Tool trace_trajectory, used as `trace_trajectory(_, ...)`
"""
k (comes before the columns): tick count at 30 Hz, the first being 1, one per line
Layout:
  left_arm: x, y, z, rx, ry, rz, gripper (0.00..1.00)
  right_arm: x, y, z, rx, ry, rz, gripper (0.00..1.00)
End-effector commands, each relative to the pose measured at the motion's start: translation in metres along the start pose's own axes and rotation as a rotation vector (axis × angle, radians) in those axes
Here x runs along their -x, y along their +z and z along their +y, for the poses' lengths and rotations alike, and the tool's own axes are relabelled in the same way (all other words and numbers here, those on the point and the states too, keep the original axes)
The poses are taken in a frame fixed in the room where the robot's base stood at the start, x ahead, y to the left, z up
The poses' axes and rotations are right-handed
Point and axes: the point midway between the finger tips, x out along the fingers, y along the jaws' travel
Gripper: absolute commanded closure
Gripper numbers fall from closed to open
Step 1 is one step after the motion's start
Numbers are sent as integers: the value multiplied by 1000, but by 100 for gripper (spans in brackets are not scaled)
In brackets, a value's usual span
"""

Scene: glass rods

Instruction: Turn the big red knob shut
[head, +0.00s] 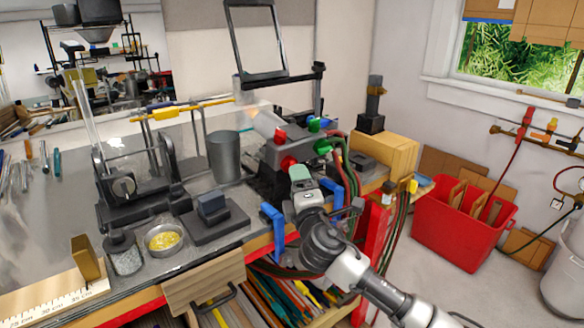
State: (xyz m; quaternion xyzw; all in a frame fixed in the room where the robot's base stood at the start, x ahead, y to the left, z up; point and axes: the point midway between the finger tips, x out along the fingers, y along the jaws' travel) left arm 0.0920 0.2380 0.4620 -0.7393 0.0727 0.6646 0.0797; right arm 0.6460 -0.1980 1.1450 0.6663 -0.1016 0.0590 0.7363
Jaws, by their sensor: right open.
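The big red knob (288,163) sits on the front of the grey bench burner (285,150), at the middle of the head view. A smaller red knob (280,136) is above it, and green knobs (323,147) are to its right. My right gripper (299,173) is at the end of the arm coming in from the lower right. It is open, just in front of and below the big red knob. Its fingertips are largely hidden, so I cannot tell whether they touch the knob. My left gripper is not in view.
Blue brackets (272,226) stand at the bench edge beside my right arm. Red and green hoses (349,170) hang right of the burner. A grey cylinder (224,157) and a yellow-filled dish (164,240) stand left. A red bin (462,222) is on the floor at right.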

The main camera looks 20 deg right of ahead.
Motion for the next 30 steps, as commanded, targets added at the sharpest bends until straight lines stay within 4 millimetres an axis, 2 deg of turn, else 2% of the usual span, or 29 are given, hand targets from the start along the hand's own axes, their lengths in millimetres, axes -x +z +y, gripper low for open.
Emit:
trace_trajectory(3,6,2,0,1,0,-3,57,-22,0,2,1,0,-1,33)
trace_trajectory(9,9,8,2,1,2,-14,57,-43,0,0,0,0,0,33)
trace_trajectory(21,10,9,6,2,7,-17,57,-50,0,-1,-1,-1,1,33)
trace_trajectory(23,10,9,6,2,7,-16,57,-50,0,-1,-1,-1,1,40)
trace_trajectory(30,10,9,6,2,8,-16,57,-49,0,-1,-1,-1,1,77)
